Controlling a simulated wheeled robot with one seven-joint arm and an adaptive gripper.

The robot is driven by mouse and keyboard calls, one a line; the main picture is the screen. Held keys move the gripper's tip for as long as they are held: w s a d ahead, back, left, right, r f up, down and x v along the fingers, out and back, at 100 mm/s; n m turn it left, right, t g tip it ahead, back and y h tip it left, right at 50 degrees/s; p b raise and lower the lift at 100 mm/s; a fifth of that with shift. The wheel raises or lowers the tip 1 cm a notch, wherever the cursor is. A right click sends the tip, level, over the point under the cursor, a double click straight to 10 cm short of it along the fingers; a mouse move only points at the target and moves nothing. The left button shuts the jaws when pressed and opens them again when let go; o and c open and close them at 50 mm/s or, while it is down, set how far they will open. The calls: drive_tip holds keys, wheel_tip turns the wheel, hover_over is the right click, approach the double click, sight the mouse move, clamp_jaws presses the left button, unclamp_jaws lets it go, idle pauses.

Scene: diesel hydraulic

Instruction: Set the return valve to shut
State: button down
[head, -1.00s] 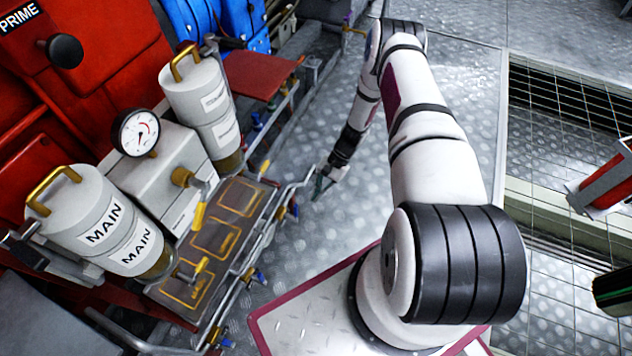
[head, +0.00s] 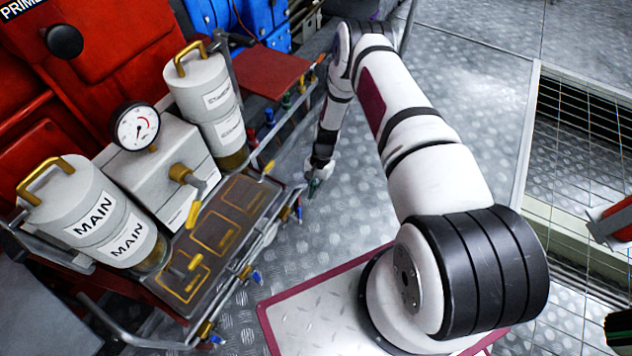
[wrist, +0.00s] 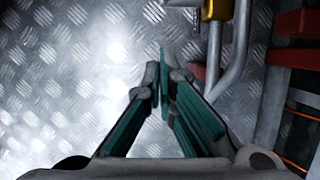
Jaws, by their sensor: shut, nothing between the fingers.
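Several yellow-handled valves sit on and around the dark panel with yellow outlines: a long upper lever (head: 193,214), a lower handle (head: 194,262) and a handle at the panel's far right corner (head: 267,168). I cannot read a label that tells which one is the return valve. My gripper (head: 313,186) hangs above the floor just right of the panel's rail, apart from the handles. In the wrist view my gripper (wrist: 163,78) has its green-padded fingers together and empty. A yellow part (wrist: 215,9) shows at the top of that view.
A bent metal rail (head: 283,205) with small coloured fittings edges the panel. Two white canisters marked MAIN (head: 98,225) and a second label (head: 210,95) flank a gauge (head: 136,127). A red plate (head: 268,72) lies behind.

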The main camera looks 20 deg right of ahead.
drive_tip(key=shift+s+a, duration=0.65)
drive_tip(key=shift+a, duration=0.2)
drive_tip(key=shift+s+a, duration=0.6)
drive_tip(key=shift+a, duration=0.25)
drive_tip(key=shift+s+a+r, duration=0.3)
drive_tip(key=shift+s+a, duration=0.3)
drive_tip(key=shift+a, duration=0.25)
drive_tip(key=w+d+r+p, duration=0.2)
drive_tip(key=w+d+r, duration=0.2)
drive_tip(key=r, duration=0.5)
drive_tip(key=shift+d+r, duration=0.4)
drive_tip(key=shift+d, duration=0.5)
